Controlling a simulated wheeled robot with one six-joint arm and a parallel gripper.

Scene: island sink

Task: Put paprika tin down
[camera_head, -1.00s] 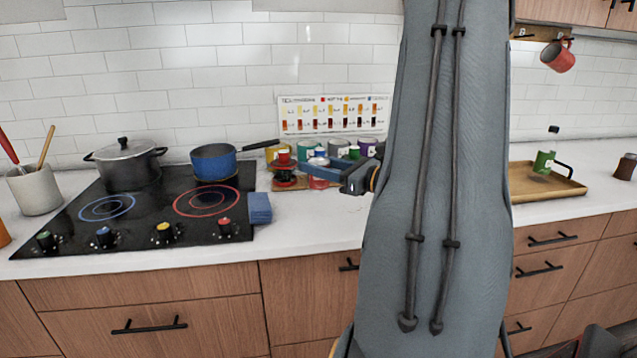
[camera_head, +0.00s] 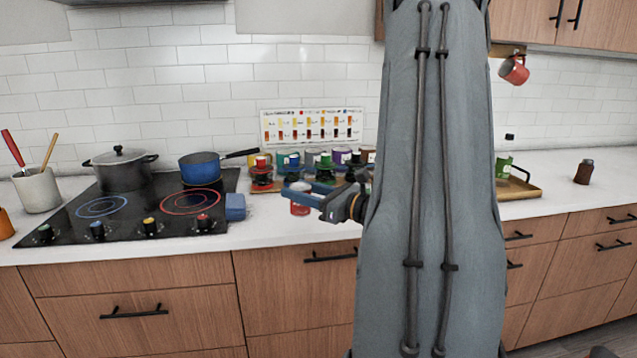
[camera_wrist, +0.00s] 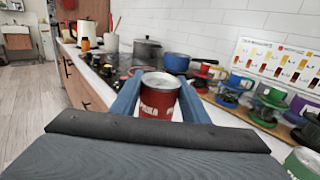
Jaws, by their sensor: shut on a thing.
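My gripper (camera_head: 297,194) is shut on the red paprika tin (camera_head: 300,208), which shows below the blue fingers in the head view. In the wrist view the paprika tin (camera_wrist: 158,97) is upright between the two blue fingers, with white lettering on its red side and a grey top. The tin is over the front part of the white counter (camera_head: 270,227), right of the stove. I cannot tell whether its base touches the counter.
A tray (camera_head: 524,190) is right.

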